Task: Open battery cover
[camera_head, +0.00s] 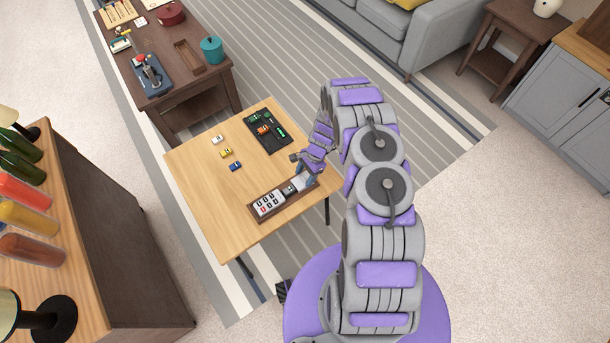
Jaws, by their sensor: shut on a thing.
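A small device (268,204) with a pale face and dark markings lies in a long brown wooden tray (253,217) near the front edge of the light wooden table. A dark section (289,190) shows at its right end. Beside that is a pale piece that I take for the battery cover (299,184). My gripper (304,180) reaches down from the right and is shut on this pale piece, low over the tray's right end. The fingers hide part of it. The view is too small to tell whether the cover is apart from the device.
Small toy cars, white (217,139), yellow (226,153) and blue (235,166), stand on the table's left half. A black tray (255,130) with coloured pieces lies at the back. A bar counter (105,240) with bottles stands left; a dark wooden table stands behind.

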